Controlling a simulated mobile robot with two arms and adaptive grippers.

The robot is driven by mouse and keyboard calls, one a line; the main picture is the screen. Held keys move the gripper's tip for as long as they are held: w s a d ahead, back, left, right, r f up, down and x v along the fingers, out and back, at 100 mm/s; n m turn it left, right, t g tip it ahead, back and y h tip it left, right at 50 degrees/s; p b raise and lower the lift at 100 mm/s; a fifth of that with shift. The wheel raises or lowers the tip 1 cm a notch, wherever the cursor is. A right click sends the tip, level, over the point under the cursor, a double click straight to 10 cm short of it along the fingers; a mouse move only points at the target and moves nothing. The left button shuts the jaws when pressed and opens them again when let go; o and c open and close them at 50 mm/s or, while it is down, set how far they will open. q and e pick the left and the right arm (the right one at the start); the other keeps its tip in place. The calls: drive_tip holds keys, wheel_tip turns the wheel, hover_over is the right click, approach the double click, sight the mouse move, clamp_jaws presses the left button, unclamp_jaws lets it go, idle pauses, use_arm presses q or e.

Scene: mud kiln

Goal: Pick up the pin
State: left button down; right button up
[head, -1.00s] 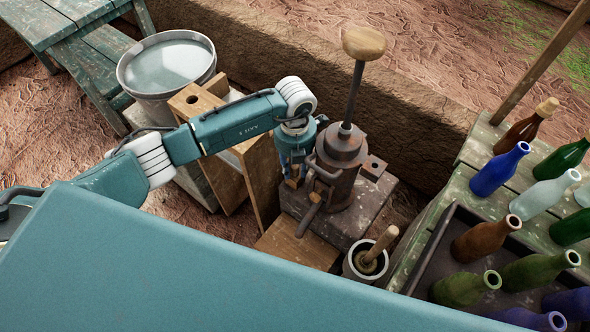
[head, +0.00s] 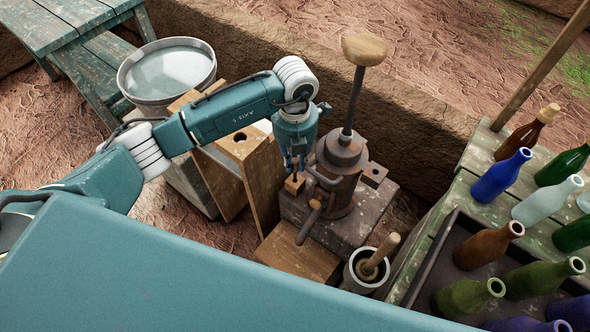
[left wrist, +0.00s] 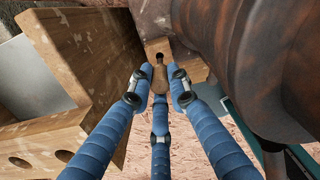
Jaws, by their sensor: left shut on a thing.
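My left gripper (head: 296,166) points down just left of the dark metal press (head: 342,165). In the left wrist view its blue fingers (left wrist: 157,92) close around a small brownish piece, the pin (left wrist: 160,80). The fingers hide part of it. A small wooden block with a hole (head: 295,184) sits below the fingertips on the press base; it also shows beyond the pin in the left wrist view (left wrist: 185,64). I cannot tell whether the pin's lower end is clear of the block. My right gripper is not in view.
A tall wooden box (head: 262,185) stands close left of the gripper, near a bucket (head: 160,96). The press has a long upright handle (head: 355,100). A mortar with pestle (head: 362,278) stands in front. Bottles (head: 502,176) crowd the bench at right.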

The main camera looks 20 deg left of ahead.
use_arm(q)
wheel_tip(320, 180, up, 20)
drive_tip(key=p, duration=0.2)
idle(0.8)
drive_tip(key=shift+f, duration=0.1)
